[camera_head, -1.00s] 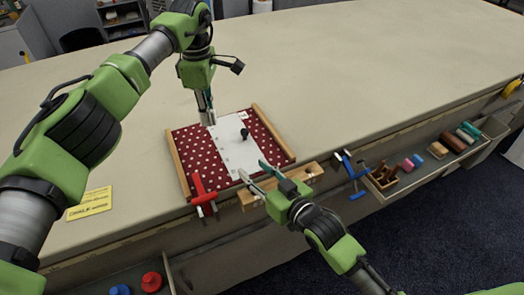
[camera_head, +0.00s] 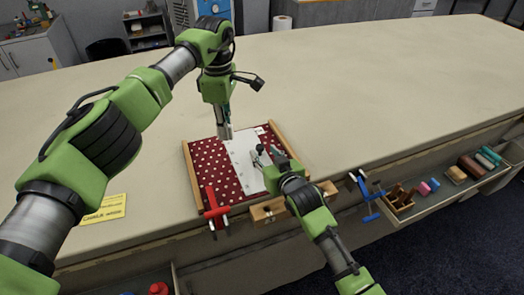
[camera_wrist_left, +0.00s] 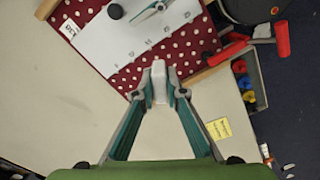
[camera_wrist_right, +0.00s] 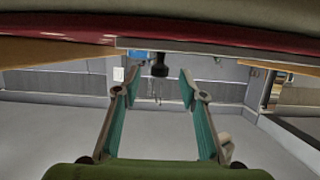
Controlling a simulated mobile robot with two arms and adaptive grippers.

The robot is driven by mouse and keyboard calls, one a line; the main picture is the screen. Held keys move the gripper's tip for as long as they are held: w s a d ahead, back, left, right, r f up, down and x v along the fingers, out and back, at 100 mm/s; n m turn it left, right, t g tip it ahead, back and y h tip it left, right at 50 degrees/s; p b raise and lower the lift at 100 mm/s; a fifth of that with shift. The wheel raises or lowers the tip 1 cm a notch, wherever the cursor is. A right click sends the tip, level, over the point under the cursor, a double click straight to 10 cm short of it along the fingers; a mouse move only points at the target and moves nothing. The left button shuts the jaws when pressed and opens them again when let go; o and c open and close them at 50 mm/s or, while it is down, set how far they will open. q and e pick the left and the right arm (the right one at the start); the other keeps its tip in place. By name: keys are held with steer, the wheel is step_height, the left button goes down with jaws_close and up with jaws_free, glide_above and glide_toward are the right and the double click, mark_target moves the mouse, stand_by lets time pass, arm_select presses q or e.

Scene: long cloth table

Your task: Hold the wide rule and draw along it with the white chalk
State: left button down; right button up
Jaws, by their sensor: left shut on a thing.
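The wide rule (camera_head: 245,168) is a white, marked strip lying on a red polka-dot cloth (camera_head: 213,178); it also shows in the left wrist view (camera_wrist_left: 113,42). A dark knob (camera_wrist_left: 115,11) stands on the rule. My left gripper (camera_head: 225,136) is shut on the white chalk (camera_wrist_left: 159,80), at the rule's left long side near its far end. I cannot tell whether the chalk touches the cloth. My right gripper (camera_head: 268,154) is open over the rule, at the knob. In the right wrist view the knob (camera_wrist_right: 160,65) shows between and beyond the fingers.
Wooden rails flank the cloth. An open drawer (camera_head: 415,205) holds several coloured pieces. A yellow note (camera_head: 105,209) lies at left. The far tabletop is clear.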

mark_target(262, 150)
steer(key=shift+x, duration=1.5)
steer(key=shift+c, duration=0.3)
jaws_close()
